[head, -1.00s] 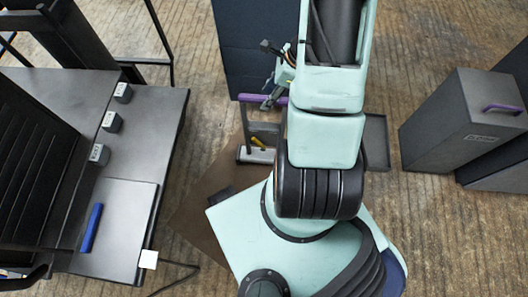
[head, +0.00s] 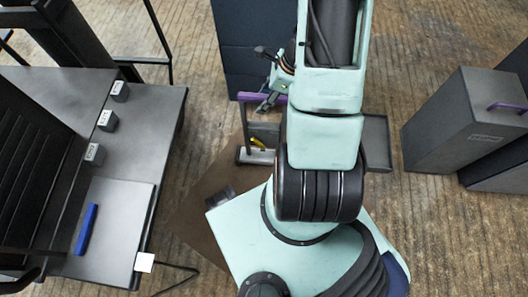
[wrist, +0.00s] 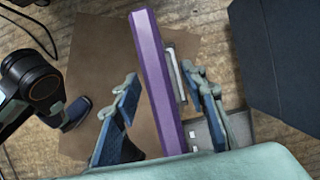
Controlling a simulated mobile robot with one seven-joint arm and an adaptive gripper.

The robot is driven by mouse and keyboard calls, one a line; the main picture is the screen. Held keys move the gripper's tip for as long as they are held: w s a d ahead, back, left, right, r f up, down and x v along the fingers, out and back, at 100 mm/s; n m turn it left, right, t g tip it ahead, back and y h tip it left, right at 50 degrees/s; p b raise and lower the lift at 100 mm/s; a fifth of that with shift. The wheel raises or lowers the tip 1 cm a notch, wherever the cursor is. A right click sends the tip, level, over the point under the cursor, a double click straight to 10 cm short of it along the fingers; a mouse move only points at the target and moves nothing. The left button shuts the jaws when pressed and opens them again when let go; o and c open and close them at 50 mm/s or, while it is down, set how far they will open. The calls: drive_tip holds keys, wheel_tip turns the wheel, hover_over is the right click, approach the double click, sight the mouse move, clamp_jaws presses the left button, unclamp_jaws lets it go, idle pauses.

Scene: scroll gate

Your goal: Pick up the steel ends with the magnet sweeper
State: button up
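The magnet sweeper has a purple handle (head: 264,98), a thin grey post and a pale base (head: 256,156) standing by the brown sheet. In the wrist view the purple handle (wrist: 157,85) runs lengthwise between the fingers of my gripper (wrist: 165,88). The gripper is open, with a gap on each side of the handle. In the head view my gripper (head: 268,80) is small and partly hidden by my arm, near the handle. I cannot make out steel ends; my arm and base cover part of the floor.
A brown sheet (head: 196,212) lies on the wooden floor. A dark panel (head: 240,55) stands behind the sweeper. A grey tray (head: 377,140) lies right of my arm. A desk (head: 150,115) is at left, a grey box (head: 465,120) at right.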

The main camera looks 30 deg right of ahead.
drive_tip(key=shift+c, duration=0.4)
clamp_jaws()
drive_tip(key=shift+r, duration=0.15)
